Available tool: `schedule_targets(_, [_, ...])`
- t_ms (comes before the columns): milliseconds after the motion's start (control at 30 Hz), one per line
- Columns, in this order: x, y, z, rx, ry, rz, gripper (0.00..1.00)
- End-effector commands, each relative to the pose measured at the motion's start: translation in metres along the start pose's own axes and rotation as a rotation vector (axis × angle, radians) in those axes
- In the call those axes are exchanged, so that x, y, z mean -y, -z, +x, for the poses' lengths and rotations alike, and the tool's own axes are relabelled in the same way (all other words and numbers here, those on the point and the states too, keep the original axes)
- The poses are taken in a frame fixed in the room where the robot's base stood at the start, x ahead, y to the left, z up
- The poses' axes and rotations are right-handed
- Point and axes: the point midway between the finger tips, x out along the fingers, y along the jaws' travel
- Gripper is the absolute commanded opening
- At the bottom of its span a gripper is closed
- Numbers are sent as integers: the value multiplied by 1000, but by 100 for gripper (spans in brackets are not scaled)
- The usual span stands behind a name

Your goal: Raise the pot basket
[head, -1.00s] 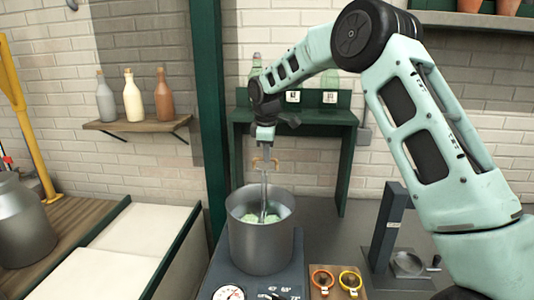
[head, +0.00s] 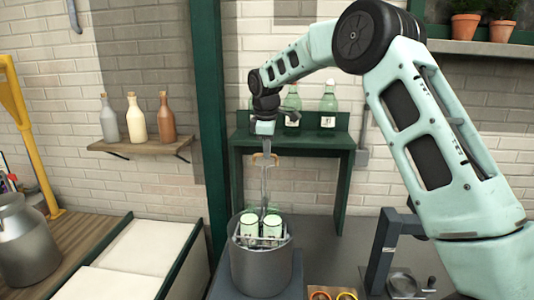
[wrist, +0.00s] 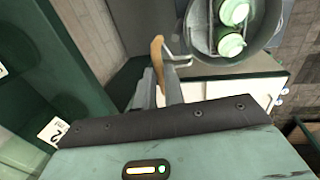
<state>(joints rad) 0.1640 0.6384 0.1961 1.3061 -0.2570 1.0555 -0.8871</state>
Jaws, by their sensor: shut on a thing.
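The pot basket (head: 262,241) is a wire carrier with two pale green, white-lidded jars (head: 250,226). It sits at the mouth of the grey metal pot (head: 262,272), with the jar tops above the rim and its lower part hidden inside. A thin upright rod rises from it to a tan handle (head: 274,157). My gripper (head: 264,156) is shut on this handle, above the pot. In the wrist view my gripper (wrist: 160,85) is at the tan handle (wrist: 157,55), and the pot (wrist: 272,32) with the jars (wrist: 230,44) shows beyond.
A green stand (head: 290,141) with several bottles is behind the gripper. A wooden wall shelf (head: 138,147) holds three bottles. A dark green post (head: 209,120) rises left of the pot. A milk can (head: 27,245) and pale-topped counter (head: 142,245) are at left. A dark upright stand (head: 382,250) is at right.

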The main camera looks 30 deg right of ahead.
Motion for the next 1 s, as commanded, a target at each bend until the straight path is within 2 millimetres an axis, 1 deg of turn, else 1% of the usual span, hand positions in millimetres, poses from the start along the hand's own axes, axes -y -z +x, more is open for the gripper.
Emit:
schedule_targets(33, [-4, 1, -14, -6, -9, 0, 0])
schedule_targets(100, [-5, 1, -18, -6, -9, 0, 0])
schedule_targets(467, [-5, 2, -17, -7, -8, 0, 0])
schedule_targets(500, [-5, 2, -17, -7, -8, 0, 22])
schedule_targets(533, [-5, 2, -17, -7, -8, 0, 30])
schedule_targets(567, [-4, 2, -17, -6, -7, 0, 32])
schedule_targets(867, [-4, 1, -17, -3, -4, 0, 32])
schedule_targets(967, [-4, 1, -23, -4, -5, 1, 32])
schedule_targets(1000, [-4, 1, -28, -4, -6, 1, 32])
